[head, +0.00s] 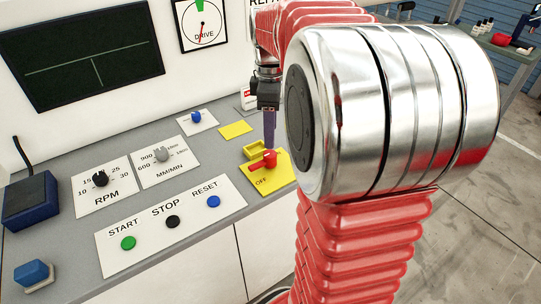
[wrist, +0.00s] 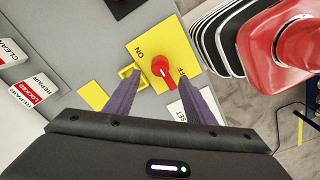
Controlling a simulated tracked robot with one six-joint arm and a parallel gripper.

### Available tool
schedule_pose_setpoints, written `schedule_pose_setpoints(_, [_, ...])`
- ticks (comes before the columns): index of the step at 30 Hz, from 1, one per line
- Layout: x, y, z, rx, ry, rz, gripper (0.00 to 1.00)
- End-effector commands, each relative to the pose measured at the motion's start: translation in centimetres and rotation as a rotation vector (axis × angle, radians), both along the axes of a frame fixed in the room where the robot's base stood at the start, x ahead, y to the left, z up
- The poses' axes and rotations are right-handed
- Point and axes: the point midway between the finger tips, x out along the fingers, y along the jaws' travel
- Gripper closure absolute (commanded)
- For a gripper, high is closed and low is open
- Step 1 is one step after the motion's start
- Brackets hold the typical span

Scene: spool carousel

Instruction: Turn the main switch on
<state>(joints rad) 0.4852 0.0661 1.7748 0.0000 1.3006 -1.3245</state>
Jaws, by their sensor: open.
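The main switch is a red rotary knob (head: 269,158) on a yellow plate (head: 262,185) at the right end of the grey console. In the wrist view the red knob (wrist: 161,67) sits on the yellow plate (wrist: 150,42), marked ON and OFF. The white mark on the knob points toward OFF. My gripper (head: 269,143) hangs just above the switch. In the wrist view its two purple fingers (wrist: 162,90) are open and spread to either side of the knob, with nothing between them. I cannot tell whether they touch the knob.
A yellow bracket (head: 256,149) stands beside the switch plate. START, STOP and RESET buttons (head: 172,222) and the RPM dial (head: 100,179) lie to the left. A dark screen (head: 80,60) and a DRIVE gauge (head: 202,25) are on the wall panel behind.

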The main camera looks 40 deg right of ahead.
Motion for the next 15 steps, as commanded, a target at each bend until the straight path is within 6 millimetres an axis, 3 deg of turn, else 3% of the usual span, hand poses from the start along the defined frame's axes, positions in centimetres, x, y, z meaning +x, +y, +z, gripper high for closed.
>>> schedule_pose_setpoints(15, [-0.1, 0.1, -7.9, 0.001, 0.003, 0.001, 0.51])
